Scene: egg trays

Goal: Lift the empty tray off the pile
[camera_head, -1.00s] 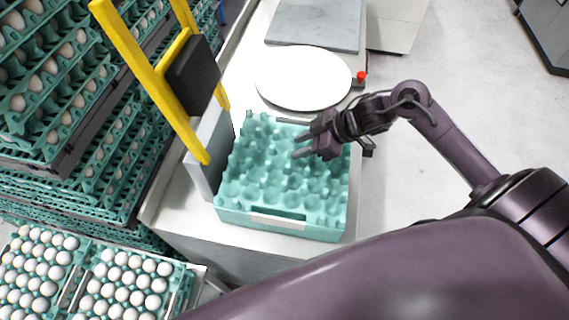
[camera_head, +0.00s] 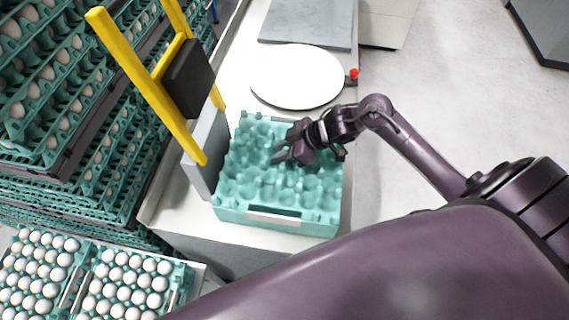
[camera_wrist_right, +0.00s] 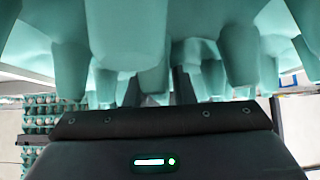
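An empty teal egg tray (camera_head: 240,190) with rows of raised bumps lies on top of a pile of teal trays (camera_head: 322,228) on the white table. My right gripper (camera_head: 279,155) reaches in from the right, low over the middle of the tray, with its fingers among the bumps pointing left. The two fingers look apart, and I see nothing lifted between them. Whether they touch the tray is unclear. In the right wrist view teal tray cones (camera_wrist_right: 125,35) fill the upper part, very close around the dark fingers. My left gripper is not in view.
A yellow frame (camera_head: 150,85) with a dark box and grey plate stands at the pile's left. A white round plate (camera_head: 298,77) and red button (camera_head: 353,74) lie behind it. Egg-filled trays (camera_head: 60,110) are stacked at left. Floor at right is clear.

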